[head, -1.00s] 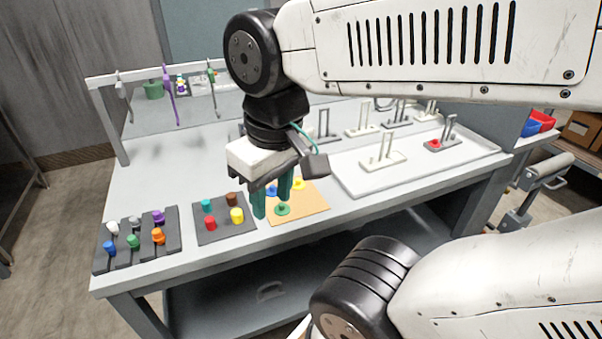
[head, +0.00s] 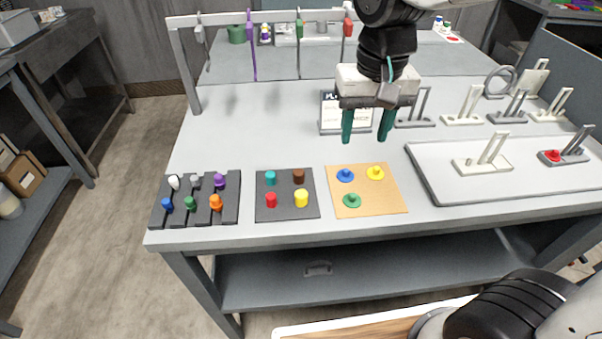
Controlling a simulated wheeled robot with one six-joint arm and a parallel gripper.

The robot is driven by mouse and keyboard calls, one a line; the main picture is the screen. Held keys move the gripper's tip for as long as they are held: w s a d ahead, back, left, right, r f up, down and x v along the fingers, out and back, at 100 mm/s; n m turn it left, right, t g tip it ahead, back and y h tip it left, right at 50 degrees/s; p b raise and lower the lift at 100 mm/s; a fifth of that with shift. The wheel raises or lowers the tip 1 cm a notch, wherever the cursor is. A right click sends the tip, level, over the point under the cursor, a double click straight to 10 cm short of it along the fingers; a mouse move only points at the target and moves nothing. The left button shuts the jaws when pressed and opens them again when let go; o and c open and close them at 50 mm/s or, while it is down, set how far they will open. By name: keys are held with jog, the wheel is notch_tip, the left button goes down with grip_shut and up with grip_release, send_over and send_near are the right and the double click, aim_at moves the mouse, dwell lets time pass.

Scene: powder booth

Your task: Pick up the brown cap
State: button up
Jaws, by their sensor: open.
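The brown cap (head: 298,176) stands at the back right of a dark square mat (head: 284,207) on the bench. A teal cap (head: 270,178) is to its left, a red cap (head: 271,200) at the front left and a yellow cap (head: 301,199) in front of it. My gripper (head: 364,138) has two teal fingers pointing down, spread apart with nothing between them. It is above the bench, to the right of and behind the brown cap, in front of a small sign.
A black rack (head: 195,200) with several coloured pegs lies left. A tan board (head: 367,190) with blue, yellow and green knobbed discs lies right. A white tray (head: 520,172) with stands is further right. A rail (head: 260,17) with hanging tools runs behind.

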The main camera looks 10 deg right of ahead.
send_over(299, 171)
jog(key=shift+g, duration=0.3)
notch_tip(299, 171, down, 6)
jog(key=shift+s+d+r, duration=0.1)
notch_tip(299, 171, down, 8)
jog(key=shift+r, duration=0.15)
jog(key=c, duration=1)
